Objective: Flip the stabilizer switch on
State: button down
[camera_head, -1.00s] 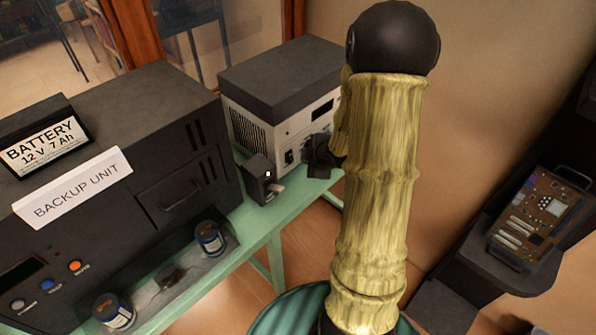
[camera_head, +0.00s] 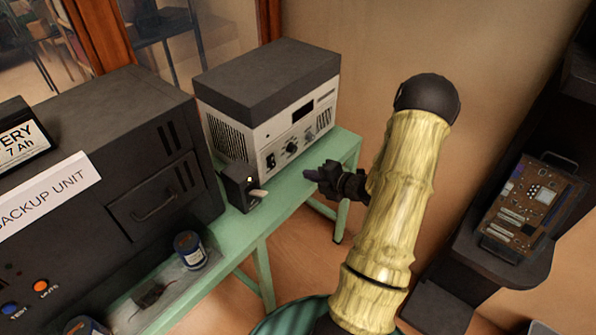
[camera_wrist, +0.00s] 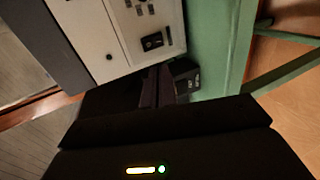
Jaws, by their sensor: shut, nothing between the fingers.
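The pale unit with a dark top (camera_head: 268,95), which looks like the stabilizer, stands on the green bench. Its front has a display, knobs and a small black switch (camera_head: 270,160) low at the left. The wrist view shows a black switch (camera_wrist: 152,41) on that pale panel; I cannot tell its position. My gripper (camera_head: 312,174) is shut and empty, in front of the unit and apart from its panel in the head view. In the wrist view its dark fingers (camera_wrist: 158,86) point towards the panel's lower part.
A small black box with a pale lever (camera_head: 241,188) sits on the green bench (camera_head: 290,190), left of my gripper. The dark backup unit (camera_head: 150,130) stands left of it, with a blue can (camera_head: 188,250) in front. A circuit board (camera_head: 525,205) lies at right.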

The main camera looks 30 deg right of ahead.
aim_at(274, 165)
jog(key=p+x, duration=0.3)
jog(key=x, duration=1)
jog(key=shift+w, duration=0.1)
jog(key=shift+a+f, duration=0.1)
jog(key=shift+w+a+f+b, duration=0.15)
jog(key=shift+a+f+b, duration=0.05)
jog(key=shift+b, duration=0.15)
jog(key=shift+d+r, duration=0.2)
jog(key=shift+d, duration=0.05)
jog(key=shift+r, duration=0.15)
jog(key=shift+r+p, duration=0.4)
jog(key=shift+r, duration=0.25)
